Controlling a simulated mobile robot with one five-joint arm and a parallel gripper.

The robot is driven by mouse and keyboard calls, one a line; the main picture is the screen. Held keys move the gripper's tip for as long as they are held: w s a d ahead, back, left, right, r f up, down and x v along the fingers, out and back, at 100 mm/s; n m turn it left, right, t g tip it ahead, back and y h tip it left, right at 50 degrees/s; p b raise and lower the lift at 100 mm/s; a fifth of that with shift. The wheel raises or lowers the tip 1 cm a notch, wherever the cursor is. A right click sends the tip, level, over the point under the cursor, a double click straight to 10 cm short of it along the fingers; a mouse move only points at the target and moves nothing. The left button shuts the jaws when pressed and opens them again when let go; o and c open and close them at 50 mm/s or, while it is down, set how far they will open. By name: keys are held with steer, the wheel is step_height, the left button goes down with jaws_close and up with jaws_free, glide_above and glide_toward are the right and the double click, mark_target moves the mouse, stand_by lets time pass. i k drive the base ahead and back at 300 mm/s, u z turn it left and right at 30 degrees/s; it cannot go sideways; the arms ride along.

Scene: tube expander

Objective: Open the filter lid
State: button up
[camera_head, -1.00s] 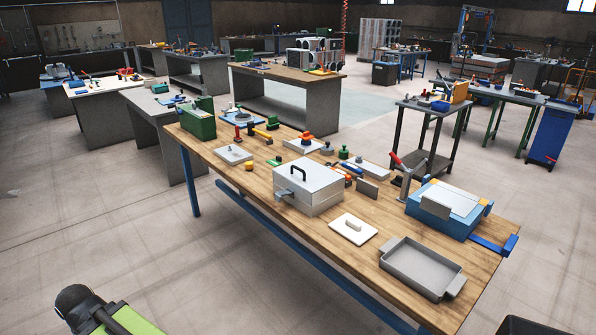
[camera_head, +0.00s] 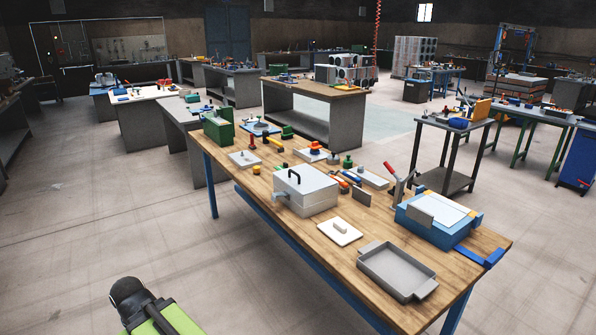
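A grey metal box (camera_head: 308,197) stands on the wooden workbench, with a flat lid bearing a black handle (camera_head: 294,176). The lid lies closed on the box, and a small grey tab (camera_head: 280,197) sticks out at its left side. I cannot tell for sure that this is the filter lid. A white plate with a raised grip (camera_head: 340,231) lies flat on the bench in front of the box. My gripper is not in view. A green and black part of my own body shows at the lower left, well apart from the bench.
A grey open tray (camera_head: 397,272) lies at the bench's near right corner, and a blue device with a white top (camera_head: 437,217) stands behind it. Several small tools and a green box (camera_head: 218,126) fill the far part. The floor (camera_head: 110,225) left of the bench is clear.

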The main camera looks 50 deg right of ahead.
mark_target(305, 180)
steer(key=z, duration=1.45)
steer(key=i, duration=0.8)
steer(key=u, duration=0.15)
